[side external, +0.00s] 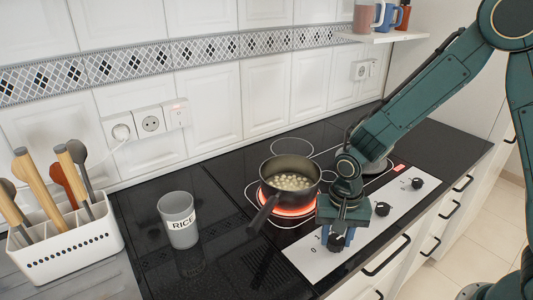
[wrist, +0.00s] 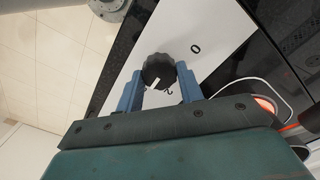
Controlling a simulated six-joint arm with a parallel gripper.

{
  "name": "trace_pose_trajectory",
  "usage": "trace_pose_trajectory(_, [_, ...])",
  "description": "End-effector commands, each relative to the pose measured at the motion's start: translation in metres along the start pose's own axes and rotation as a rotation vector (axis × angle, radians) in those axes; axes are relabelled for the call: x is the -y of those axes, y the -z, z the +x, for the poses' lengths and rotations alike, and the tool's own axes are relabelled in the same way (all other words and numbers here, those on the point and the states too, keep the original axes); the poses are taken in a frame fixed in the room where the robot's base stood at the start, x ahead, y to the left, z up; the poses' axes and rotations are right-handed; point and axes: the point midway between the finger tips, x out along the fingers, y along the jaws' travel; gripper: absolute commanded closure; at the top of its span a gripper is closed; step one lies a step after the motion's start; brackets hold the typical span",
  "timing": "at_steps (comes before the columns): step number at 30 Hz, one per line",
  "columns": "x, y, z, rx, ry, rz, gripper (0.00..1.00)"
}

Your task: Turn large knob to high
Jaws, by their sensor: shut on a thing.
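The control panel (side external: 312,262) is a white strip along the front of the black hob, with three dark knobs. My gripper (side external: 338,238) points down at the nearest knob (side external: 336,243). In the wrist view this knob (wrist: 158,68) is black, ridged and round, with a white mark on its edge. The blue fingers of my gripper (wrist: 159,80) are shut on it from both sides. A "0" is printed beside it. A dark pot (side external: 290,177) with pale round food stands on a glowing red burner (side external: 290,207). The knob is partly hidden in the side view.
A middle knob (side external: 382,209) and a far knob (side external: 417,184) stand further along the panel. A grey RICE cup (side external: 178,220) stands left of the pot, whose handle (side external: 263,214) points toward the front. A white utensil holder (side external: 68,246) stands far left.

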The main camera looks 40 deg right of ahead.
Motion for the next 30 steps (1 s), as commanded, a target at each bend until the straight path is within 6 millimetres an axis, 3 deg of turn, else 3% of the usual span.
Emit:
trace_pose_trajectory(17, [0.0003,0.0005,-0.0003,-0.002,0.002,0.054,0.86])
trace_pose_trajectory(18, [0.0003,0.0005,-0.0003,-0.002,0.002,0.054,0.61])
trace_pose_trajectory(21, [0.0002,0.0005,-0.0003,-0.002,0.001,0.054,0.42])
trace_pose_trajectory(30, [0.0,0.0002,-0.0003,-0.001,0.0,0.052,0.41])
